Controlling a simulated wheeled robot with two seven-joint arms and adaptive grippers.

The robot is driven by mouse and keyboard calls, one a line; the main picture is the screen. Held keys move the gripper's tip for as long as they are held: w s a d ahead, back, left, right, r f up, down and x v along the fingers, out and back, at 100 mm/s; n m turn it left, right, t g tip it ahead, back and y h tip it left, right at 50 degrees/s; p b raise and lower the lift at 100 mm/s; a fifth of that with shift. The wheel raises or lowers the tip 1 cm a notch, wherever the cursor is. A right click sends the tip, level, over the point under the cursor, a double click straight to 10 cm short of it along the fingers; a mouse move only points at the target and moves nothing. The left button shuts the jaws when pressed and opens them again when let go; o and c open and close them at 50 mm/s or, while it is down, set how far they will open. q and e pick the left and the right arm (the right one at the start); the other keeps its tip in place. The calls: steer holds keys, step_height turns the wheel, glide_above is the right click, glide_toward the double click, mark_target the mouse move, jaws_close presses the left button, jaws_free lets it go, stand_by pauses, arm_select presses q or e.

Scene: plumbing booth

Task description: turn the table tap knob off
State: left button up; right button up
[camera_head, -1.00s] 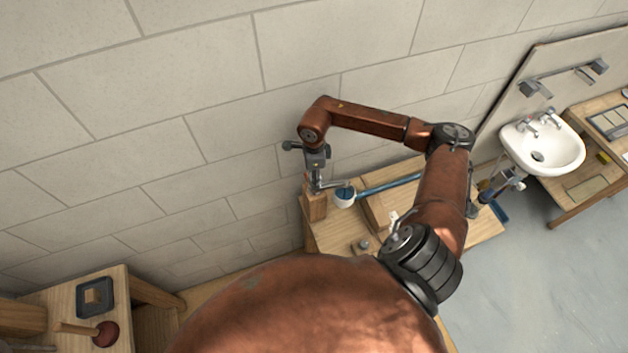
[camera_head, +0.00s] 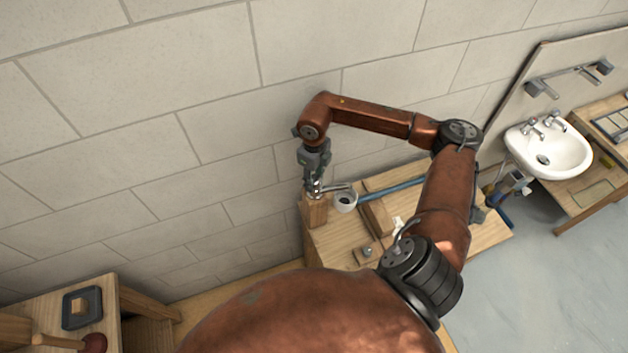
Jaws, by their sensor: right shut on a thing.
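The table tap (camera_head: 338,187) is a small metal tap on a wooden block (camera_head: 315,211) at the left end of the workbench. My right gripper (camera_head: 314,182) reaches down from above and is shut on the top of the tap, where the knob sits. The fingers and wrist hide the knob, so its angle cannot be seen. My left gripper is not in view.
A white sink (camera_head: 552,150) is at the right. A plunger (camera_head: 92,343) is on the lower-left table. The wall stands close behind.

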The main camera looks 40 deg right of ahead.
mark_target(314, 178)
steer(key=shift+w+r, duration=0.1)
stand_by(0.4)
steer(key=o, duration=1.2)
steer(key=shift+c, duration=0.2)
step_height(314, 178, up, 12)
steer(key=shift+d, duration=0.1)
